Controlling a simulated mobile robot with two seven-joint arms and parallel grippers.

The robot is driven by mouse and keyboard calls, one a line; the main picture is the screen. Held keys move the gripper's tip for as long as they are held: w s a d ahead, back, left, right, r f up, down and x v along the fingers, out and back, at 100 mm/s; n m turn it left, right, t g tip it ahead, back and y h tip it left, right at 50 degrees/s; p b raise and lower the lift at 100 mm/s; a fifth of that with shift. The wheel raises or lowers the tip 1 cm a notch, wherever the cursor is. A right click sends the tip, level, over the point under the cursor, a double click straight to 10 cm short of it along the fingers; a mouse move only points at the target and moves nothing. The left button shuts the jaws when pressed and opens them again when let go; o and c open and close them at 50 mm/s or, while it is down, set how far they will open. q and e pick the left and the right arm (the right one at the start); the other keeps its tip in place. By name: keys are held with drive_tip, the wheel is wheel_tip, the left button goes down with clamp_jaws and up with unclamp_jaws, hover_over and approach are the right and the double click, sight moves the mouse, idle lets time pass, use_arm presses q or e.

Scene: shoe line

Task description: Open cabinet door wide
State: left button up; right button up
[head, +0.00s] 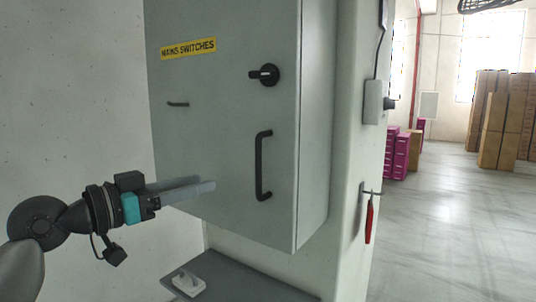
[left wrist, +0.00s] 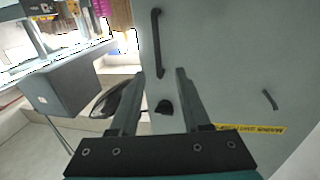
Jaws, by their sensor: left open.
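The grey cabinet door (head: 210,125) carries a yellow "MAINS SWITCHES" label (head: 188,48) and looks shut, flush with the cabinet side (head: 314,120). A black vertical bar handle (head: 263,165) sits near its right edge, below a black rotary knob (head: 264,75). My left gripper (head: 208,187) is open and empty, to the left of the bar handle and apart from it. In the left wrist view, the bar handle (left wrist: 157,42) shows beyond the fingertips (left wrist: 161,75), and the knob (left wrist: 163,107) appears between the fingers. My right gripper is not in view.
A small dark horizontal bar (head: 178,104) is on the door's left part. A grey ledge (head: 235,280) with a white fitting (head: 187,284) lies below. A pillar with a red-handled item (head: 369,220) stands right of the cabinet. Boxes (head: 500,120) stand far back; floor between is clear.

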use_arm(q)
drive_tip(key=p, duration=0.4)
hover_over(259, 193)
drive_tip(key=shift+w+r, duration=0.25)
drive_tip(key=shift+w, duration=0.15)
clamp_jaws()
idle(1.2)
